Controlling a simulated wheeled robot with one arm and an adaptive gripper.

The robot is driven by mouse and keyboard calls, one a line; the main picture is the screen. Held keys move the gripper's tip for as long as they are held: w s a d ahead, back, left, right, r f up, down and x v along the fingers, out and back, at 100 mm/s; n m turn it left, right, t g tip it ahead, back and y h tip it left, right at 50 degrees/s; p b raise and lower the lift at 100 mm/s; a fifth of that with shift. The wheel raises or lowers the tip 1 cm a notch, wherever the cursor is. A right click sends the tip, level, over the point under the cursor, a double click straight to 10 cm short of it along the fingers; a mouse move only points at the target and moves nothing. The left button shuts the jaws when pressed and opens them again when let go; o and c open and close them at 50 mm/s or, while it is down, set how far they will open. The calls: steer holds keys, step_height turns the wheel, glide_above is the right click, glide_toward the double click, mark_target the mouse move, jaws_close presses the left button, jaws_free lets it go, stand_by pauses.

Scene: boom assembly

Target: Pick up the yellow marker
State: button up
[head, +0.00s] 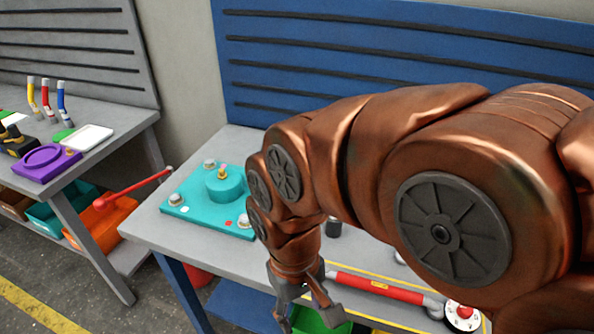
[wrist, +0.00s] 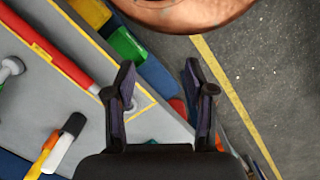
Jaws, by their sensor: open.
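My gripper (head: 306,308) is open at the front edge of the grey workbench (head: 180,235). In the wrist view its open fingers (wrist: 159,68) have nothing between them; below lie the bench corner and the floor. A yellow-orange slim object (wrist: 44,156) lies at the lower left of the wrist view, left of the gripper, partly cut off; I cannot tell if it is the yellow marker. A white marker with a black cap (wrist: 63,150) lies beside it. A yellow upright piece (head: 31,90) with a grey top stands on the left bench, far from my gripper.
A red bar (head: 376,287) lies on the workbench, near the gripper. A teal plate with a round block (head: 212,208) sits at the back left. A green bin (wrist: 128,45) is below the bench edge. A red lever (head: 132,188) sticks out between the benches.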

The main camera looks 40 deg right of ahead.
steer(key=w+d+r+m+t+b, duration=0.1)
steer(key=w+d+r+m, duration=0.1)
steer(key=w+d+m, duration=0.45)
steer(key=w+d+r+m+b, duration=0.1)
steer(key=w+d+r+m, duration=0.25)
steer(key=w+m, duration=0.55)
steer(key=w+d+m, duration=0.2)
steer(key=d+m, duration=0.2)
steer(key=d, duration=0.3)
steer(key=w+d+m+b, duration=0.1)
steer(key=w+d+m, duration=0.2)
steer(key=d, duration=0.4)
steer(key=w+d+m, duration=0.3)
steer(key=d+m, duration=0.2)
steer(key=d, duration=0.2)
steer(key=shift+w+d+f+t+b, duration=0.1)
steer(key=shift+d+f+t+b, duration=0.05)
steer(key=shift+f+t+b, duration=0.25)
steer(key=shift+d+f+m, duration=0.15)
steer(key=shift+d+m, duration=0.25)
steer(key=shift+m, duration=0.05)
steer(key=shift+w+f+p, duration=0.1)
steer(key=shift+f+p, duration=1.1)
steer(key=shift+f, duration=2.55)
jaws_close()
